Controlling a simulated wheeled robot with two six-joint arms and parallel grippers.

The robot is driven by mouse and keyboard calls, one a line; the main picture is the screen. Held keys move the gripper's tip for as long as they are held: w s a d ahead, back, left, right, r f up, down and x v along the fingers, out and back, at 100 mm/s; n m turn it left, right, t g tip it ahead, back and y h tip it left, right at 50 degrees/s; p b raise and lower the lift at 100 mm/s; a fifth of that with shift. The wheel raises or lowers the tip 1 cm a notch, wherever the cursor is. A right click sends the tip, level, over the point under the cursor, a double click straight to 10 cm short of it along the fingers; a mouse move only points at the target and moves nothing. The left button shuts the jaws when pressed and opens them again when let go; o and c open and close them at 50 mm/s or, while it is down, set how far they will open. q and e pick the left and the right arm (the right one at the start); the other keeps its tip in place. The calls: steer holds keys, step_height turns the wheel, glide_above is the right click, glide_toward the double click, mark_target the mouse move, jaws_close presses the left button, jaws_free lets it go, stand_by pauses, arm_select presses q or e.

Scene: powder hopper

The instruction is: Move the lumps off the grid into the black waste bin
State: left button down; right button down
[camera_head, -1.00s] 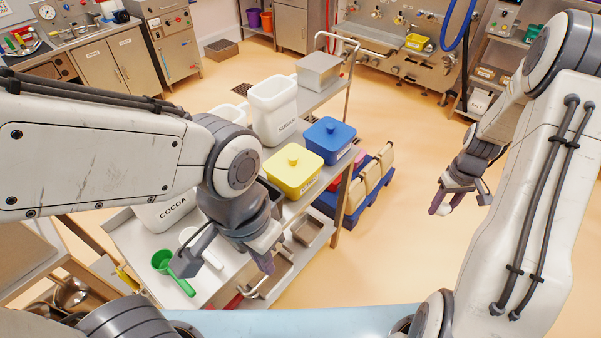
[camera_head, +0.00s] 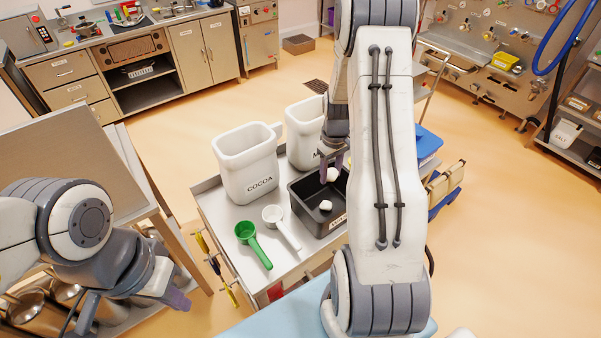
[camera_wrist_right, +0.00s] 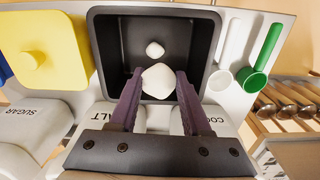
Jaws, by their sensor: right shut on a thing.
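The black waste bin (camera_head: 302,203) stands on the steel trolley, and one white lump (camera_head: 325,205) lies inside it. My right gripper (camera_head: 333,170) is shut on another white lump (camera_head: 333,175) over the bin's back part. In the right wrist view the held lump (camera_wrist_right: 158,80) sits between the purple fingers, and the lump in the bin (camera_wrist_right: 155,48) shows beyond it. My left gripper (camera_head: 178,297) is at the lower left, away from the bin; its finger gap is not clear. The grid is not in view.
The cocoa container (camera_head: 247,165), a green scoop (camera_head: 253,246) and a white scoop (camera_head: 280,226) are beside the bin on the trolley. Another white container (camera_head: 303,130) stands behind it. A yellow-lidded container (camera_wrist_right: 45,50) shows in the wrist view.

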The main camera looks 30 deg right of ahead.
mark_target(329, 172)
steer(key=shift+w+a+f, duration=0.1)
steer(key=shift+a+f, duration=0.1)
step_height(329, 172, down, 6)
steer(key=b, duration=0.4)
steer(key=shift+r+b, duration=0.15)
steer(key=shift+b, duration=0.2)
steer(key=shift+c, duration=1.4)
jaws_free()
step_height(329, 172, up, 11)
steer(key=shift+f+b, duration=0.2)
steer(key=shift+b, duration=1.05)
